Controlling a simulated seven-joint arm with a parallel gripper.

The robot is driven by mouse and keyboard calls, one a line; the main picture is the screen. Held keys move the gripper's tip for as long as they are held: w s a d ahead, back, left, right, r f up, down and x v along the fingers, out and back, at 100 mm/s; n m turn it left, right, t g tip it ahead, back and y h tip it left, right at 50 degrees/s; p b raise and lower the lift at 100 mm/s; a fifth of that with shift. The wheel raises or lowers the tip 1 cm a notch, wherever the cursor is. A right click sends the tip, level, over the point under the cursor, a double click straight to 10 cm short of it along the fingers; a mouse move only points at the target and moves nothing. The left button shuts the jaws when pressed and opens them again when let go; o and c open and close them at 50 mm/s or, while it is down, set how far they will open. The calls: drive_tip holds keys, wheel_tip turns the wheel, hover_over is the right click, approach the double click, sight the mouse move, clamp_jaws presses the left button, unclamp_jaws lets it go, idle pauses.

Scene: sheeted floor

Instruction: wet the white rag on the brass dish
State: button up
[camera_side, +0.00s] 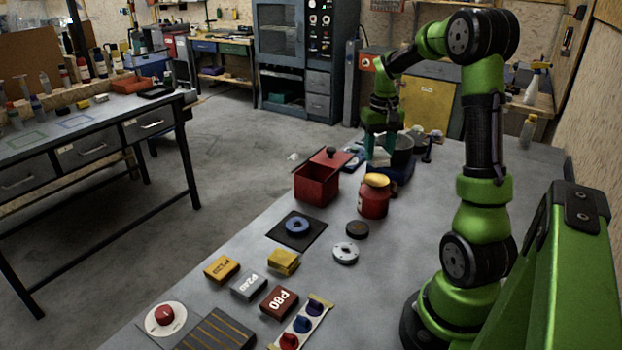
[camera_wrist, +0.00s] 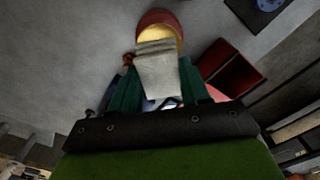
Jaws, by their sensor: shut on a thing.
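The brass dish (camera_side: 377,180) sits on top of a red can (camera_side: 373,203) in the side view. In the wrist view the dish (camera_wrist: 158,34) shows at the top, partly covered by the white rag (camera_wrist: 158,75). My gripper (camera_side: 381,160) is beyond the can in the side view, over a dark blue tray (camera_side: 401,176), with its teal fingers pointing down. In the wrist view my gripper (camera_wrist: 157,78) is shut on the rag, which hangs between the fingers. The rag is hard to make out in the side view.
A red box (camera_side: 316,186) with a dark-knobbed lid stands left of the can. A grey pot (camera_side: 403,152) is close to my gripper on the right. A black disc (camera_side: 357,230) and a pale disc (camera_side: 346,253) lie in front. The bench's left edge is near the box.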

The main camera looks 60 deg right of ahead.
sight(376, 180)
drive_tip(key=shift+d+r, duration=0.25)
drive_tip(key=shift+r, duration=0.45)
drive_tip(key=shift+s+a, duration=0.1)
drive_tip(key=shift+a, duration=0.1)
drive_tip(key=shift+f, duration=2.95)
drive_tip(key=shift+a+f, duration=0.1)
drive_tip(key=shift+f, duration=1)
drive_tip(key=shift+r, duration=3.55)
